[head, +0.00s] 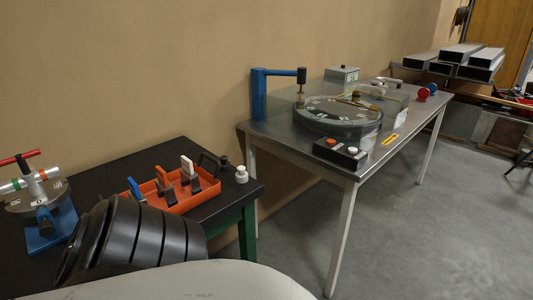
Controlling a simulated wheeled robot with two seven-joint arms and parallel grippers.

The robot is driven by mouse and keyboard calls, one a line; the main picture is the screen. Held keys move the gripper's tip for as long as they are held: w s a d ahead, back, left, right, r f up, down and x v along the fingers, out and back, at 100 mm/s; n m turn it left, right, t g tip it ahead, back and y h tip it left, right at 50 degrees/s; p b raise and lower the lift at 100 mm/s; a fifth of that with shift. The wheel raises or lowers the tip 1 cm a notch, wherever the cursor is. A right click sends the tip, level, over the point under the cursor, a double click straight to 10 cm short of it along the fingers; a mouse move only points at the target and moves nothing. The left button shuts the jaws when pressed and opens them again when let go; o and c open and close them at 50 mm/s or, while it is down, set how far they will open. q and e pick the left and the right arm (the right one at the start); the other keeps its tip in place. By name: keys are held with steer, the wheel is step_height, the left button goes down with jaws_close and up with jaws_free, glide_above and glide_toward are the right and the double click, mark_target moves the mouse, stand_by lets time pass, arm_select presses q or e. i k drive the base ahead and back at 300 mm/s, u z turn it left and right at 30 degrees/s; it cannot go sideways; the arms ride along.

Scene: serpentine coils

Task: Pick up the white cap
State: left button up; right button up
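A small white rounded piece (241,174), which looks like the white cap, stands upright near the right end of the black table, just right of the orange tray. It is small in the view, and its fine shape is hard to tell. A dark piece (213,163) stands close beside it on the left. Neither of my grippers is in view. A black ribbed part and a smooth pale part of my own body fill the bottom of the view and hide the front of the black table.
The orange tray (176,205) holds several upright clips. A blue-based fixture (47,228) stands at the left of the black table (110,170). A metal table (300,148) behind bears a round dial (338,117), a blue post (258,95) and a black button box (341,153). Open floor lies right.

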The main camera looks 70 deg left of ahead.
mark_target(242, 175)
steer(key=u, duration=1.75)
